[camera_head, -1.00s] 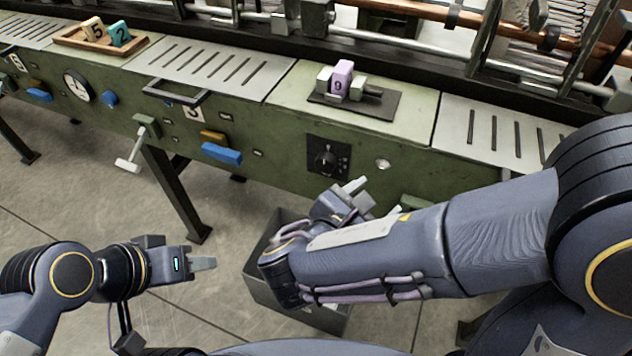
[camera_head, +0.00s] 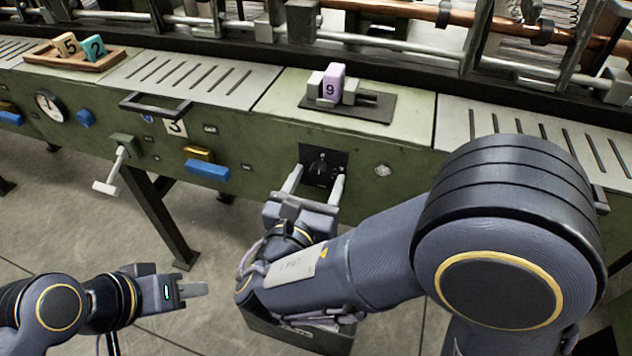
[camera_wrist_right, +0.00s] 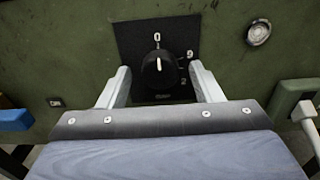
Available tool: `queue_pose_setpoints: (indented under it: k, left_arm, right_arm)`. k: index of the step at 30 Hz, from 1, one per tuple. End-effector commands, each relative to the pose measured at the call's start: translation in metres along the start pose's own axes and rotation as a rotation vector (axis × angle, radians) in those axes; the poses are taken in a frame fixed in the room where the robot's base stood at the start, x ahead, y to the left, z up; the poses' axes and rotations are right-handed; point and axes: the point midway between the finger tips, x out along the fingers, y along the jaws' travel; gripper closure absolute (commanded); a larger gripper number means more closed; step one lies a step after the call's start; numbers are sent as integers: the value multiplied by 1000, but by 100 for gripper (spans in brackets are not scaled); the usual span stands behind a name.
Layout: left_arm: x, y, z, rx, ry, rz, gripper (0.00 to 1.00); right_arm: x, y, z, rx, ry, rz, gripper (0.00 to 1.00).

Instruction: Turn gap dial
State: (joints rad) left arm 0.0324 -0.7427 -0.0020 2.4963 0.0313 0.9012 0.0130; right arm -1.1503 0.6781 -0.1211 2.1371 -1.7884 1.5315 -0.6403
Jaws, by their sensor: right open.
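The gap dial (camera_head: 322,167) is a black knob on a black square plate (camera_head: 338,158) on the machine's green front. In the right wrist view the dial (camera_wrist_right: 160,70) has a white pointer line turned up toward the 0 mark, with a 9 and another mark at its right. My right gripper (camera_head: 315,178) is open, its two fingers on either side of the dial and apart from it. The fingers also show in the right wrist view (camera_wrist_right: 160,82). My left gripper (camera_head: 200,289) hangs at the lower left, away from the machine; its fingers overlap from this side.
A purple block marked 9 (camera_head: 332,86) sits in a holder on the machine top. A wooden tray (camera_head: 108,62) holds blocks 5 and 2. Blue handles (camera_head: 207,170) and a white-ended lever (camera_head: 107,187) stick out of the front. A dark bin (camera_head: 335,340) stands below my right arm.

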Motion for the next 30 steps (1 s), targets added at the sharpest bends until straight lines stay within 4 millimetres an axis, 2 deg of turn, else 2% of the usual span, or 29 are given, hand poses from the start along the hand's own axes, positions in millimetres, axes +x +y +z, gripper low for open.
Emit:
queue_pose_setpoints:
  k: [6, 16, 23, 30]
  left_arm:
    - [0, 0, 0, 0, 0, 0, 64]
    - [0, 0, 0, 0, 0, 0, 64]
    - [2, -1, 1, 0, 0, 0, 64]
    - [12, -6, 6, 0, 0, 0, 64]
  right_arm:
    - [0, 0, 0, 0, 0, 0, 42]
    - [0, 0, 0, 0, 1, 0, 85]
    - [0, 0, -1, 18, 1, -1, 86]
    - [0, 0, -3, 121, 1, -1, 86]
